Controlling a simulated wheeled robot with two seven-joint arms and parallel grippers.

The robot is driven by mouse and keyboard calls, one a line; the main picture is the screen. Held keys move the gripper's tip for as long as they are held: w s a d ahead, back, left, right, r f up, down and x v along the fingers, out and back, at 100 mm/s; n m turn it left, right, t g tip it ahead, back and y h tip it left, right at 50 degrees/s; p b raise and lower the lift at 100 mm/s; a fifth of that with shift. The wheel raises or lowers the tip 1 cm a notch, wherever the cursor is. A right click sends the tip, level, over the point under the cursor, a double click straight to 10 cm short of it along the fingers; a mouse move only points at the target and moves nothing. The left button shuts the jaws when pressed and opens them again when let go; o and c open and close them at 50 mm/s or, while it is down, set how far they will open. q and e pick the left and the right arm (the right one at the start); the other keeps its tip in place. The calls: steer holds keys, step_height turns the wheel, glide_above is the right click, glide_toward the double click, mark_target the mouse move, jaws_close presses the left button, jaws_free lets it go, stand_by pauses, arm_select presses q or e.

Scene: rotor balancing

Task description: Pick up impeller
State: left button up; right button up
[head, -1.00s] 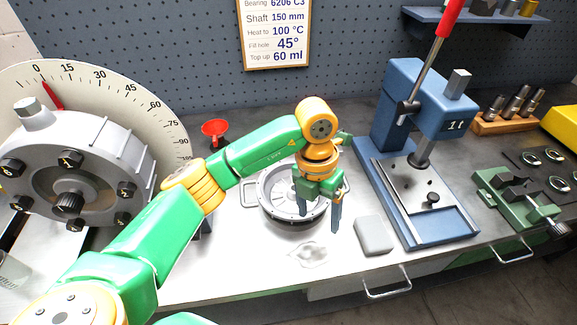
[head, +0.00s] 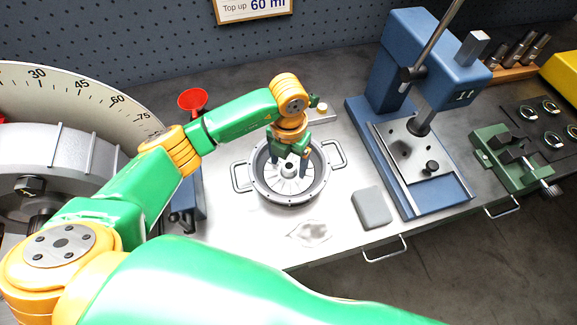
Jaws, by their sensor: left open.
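The impeller (head: 289,185) is a light, finned, round part with a raised hub. It sits inside a round grey pan (head: 323,185) with a loop handle on each side, on the bench. My left gripper (head: 289,168) is over the pan, pointing down, with its two dark fingers apart above the impeller's hub. The fingers hide part of the impeller, and I cannot tell whether they touch it. My right gripper is not in view.
A blue press (head: 388,70) stands right of the pan, with a green vise (head: 512,158) beyond it. A red funnel (head: 192,101) and a large dial (head: 100,100) are at left.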

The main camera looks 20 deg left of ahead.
arm_select(q)
steer(key=shift+s+d+r, duration=0.1)
steer(key=shift+s+d, duration=0.05)
steer(key=c, duration=1)
jaws_close()
